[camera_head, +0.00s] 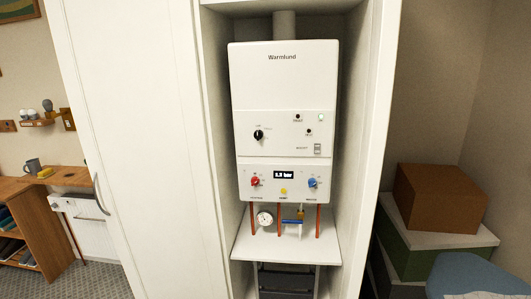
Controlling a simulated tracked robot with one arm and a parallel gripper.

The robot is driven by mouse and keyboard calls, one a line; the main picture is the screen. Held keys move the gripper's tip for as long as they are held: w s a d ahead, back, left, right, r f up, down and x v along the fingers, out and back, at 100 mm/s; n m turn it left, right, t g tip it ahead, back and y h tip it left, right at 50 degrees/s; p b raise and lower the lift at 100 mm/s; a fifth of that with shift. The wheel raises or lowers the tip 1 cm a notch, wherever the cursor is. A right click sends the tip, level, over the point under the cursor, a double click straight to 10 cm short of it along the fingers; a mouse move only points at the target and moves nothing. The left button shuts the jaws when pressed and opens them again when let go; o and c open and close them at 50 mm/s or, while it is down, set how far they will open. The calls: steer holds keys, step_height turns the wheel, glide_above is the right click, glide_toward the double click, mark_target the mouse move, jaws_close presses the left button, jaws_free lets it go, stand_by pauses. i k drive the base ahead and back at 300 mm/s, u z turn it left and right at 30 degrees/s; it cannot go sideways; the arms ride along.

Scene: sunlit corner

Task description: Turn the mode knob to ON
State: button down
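A white Warmlund boiler (284,85) hangs inside an open white cabinet. A black knob (258,134) sits on the left of its middle panel, with small labels around it that I cannot read. A red knob (255,181) and a blue knob (312,183) are on the lower panel, either side of a display (286,175) reading about 1.3 bar. Their labels are too small to read, so I cannot tell from the lettering which knob is the mode knob. My gripper is not in view, and nothing touches the knobs.
A white cabinet door (140,130) stands to the left. Copper pipes, a round gauge (265,218) and a blue-handled valve (292,221) are below the boiler, above a white shelf (287,248). Stacked boxes (437,200) and a blue item (470,274) are at right.

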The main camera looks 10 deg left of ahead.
mark_target(258, 134)
steer(key=u, duration=0.1)
steer(key=i, duration=1)
steer(key=z, duration=0.05)
